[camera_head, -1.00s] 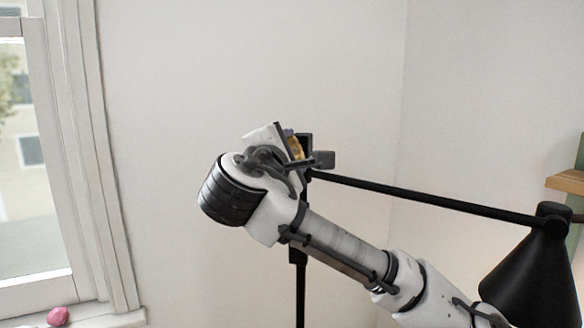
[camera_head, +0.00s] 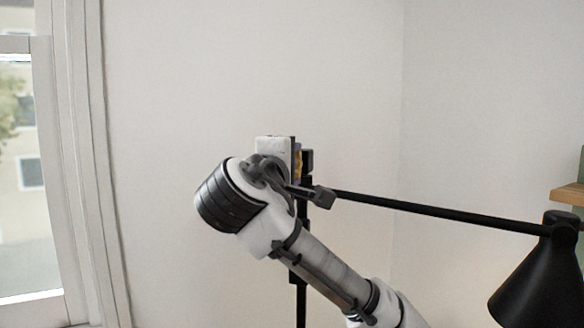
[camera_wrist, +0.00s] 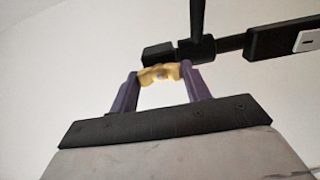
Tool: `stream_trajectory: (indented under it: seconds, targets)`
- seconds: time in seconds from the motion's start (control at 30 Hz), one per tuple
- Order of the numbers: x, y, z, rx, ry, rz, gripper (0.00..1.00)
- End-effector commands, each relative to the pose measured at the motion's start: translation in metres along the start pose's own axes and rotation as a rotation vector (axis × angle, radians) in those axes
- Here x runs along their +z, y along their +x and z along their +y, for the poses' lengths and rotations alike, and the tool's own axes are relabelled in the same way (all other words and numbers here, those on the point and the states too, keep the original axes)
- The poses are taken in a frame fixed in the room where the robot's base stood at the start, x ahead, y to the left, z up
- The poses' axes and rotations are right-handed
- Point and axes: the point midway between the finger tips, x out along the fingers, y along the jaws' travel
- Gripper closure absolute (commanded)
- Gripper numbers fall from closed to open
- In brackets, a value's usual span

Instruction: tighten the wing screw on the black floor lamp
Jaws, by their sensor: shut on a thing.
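The black floor lamp shows in the head view with its thin upright pole (camera_head: 301,302), a long arm (camera_head: 440,209) sloping down to the right, and a cone shade (camera_head: 537,280). The yellow wing screw (camera_wrist: 160,73) sits at the lamp's black joint (camera_wrist: 192,50) in the wrist view. My gripper (camera_wrist: 160,85) has its two purple fingers on either side of the wing screw, shut on it. In the head view my wrist hides most of the joint, and only a sliver of yellow shows.
A window with a white frame (camera_head: 80,170) stands at the left. A wooden shelf edge (camera_head: 568,196) shows at the right. The pale wall behind the lamp is bare. The lamp's arm and shade lie to the right of my arm.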

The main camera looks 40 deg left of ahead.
Motion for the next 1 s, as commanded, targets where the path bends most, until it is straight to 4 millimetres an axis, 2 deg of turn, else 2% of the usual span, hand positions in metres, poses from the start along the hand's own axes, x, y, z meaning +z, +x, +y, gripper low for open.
stream_trajectory:
  seconds: [0.27,0.3,0.43,0.77,0.87,1.0]
  targets:
    - [0.000,0.000,-0.001,-0.002,0.002,0.000,0.76]
    - [0.000,0.000,-0.001,-0.002,0.002,0.000,0.49]
    - [0.000,0.000,-0.001,-0.001,0.001,0.000,0.32]
    - [0.000,-0.002,0.000,0.000,0.000,0.001,0.31]
    - [-0.001,-0.011,-0.001,0.002,0.001,0.002,0.31]
    - [-0.001,-0.037,-0.002,0.005,0.000,0.003,0.31]
